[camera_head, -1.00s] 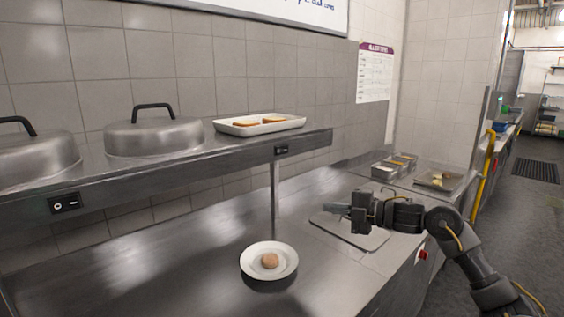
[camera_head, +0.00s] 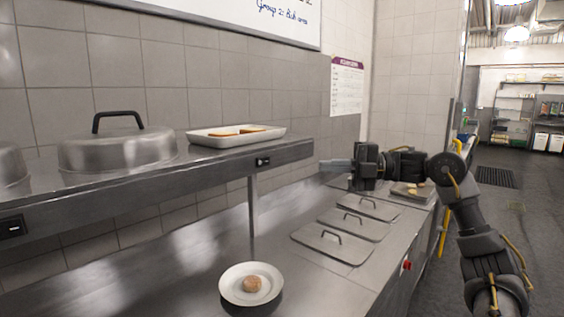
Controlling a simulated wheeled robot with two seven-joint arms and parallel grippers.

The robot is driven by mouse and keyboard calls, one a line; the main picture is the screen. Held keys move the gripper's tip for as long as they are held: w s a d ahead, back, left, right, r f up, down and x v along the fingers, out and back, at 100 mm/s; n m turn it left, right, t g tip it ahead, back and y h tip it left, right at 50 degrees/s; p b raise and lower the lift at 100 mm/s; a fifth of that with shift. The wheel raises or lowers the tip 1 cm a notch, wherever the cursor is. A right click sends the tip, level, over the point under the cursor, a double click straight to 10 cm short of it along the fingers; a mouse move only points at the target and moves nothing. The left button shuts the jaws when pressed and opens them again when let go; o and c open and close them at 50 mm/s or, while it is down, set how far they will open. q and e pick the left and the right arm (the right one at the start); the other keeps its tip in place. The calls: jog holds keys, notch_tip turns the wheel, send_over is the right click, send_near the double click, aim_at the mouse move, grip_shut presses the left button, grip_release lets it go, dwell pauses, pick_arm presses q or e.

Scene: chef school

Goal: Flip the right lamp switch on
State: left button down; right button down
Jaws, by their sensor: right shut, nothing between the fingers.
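The right lamp switch (camera_head: 263,162) is a small black switch on the front edge of the metal shelf (camera_head: 215,166), near its right end. A second black switch (camera_head: 12,228) sits on the same edge at the far left. My right gripper (camera_head: 326,165) points left, shut and empty, at about the height of the right switch. In the picture it is a little to the right of the shelf's right end and apart from the switch. The rocker's position is too small to tell. My left gripper is not in view.
A white tray with food (camera_head: 236,136) and a metal dome lid (camera_head: 118,152) stand on the shelf. A white plate with a small round item (camera_head: 251,285) is on the counter below. Several lidded inserts (camera_head: 331,245) lie to the right. A post (camera_head: 253,215) holds the shelf.

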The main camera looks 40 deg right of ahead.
aim_at(265, 162)
jog(key=shift+w+d+p+x, duration=0.35)
jog(key=shift+p+x, duration=1.1)
jog(key=shift+x, duration=0.55)
jog(key=shift+w+d+p+x, duration=0.35)
jog(key=shift+p+x, duration=1.15)
jog(key=shift+x, duration=0.5)
jog(key=shift+w+d+p+x, duration=0.3)
jog(key=shift+p+x, duration=1.15)
jog(key=shift+x, duration=0.55)
jog(key=shift+s, duration=0.1)
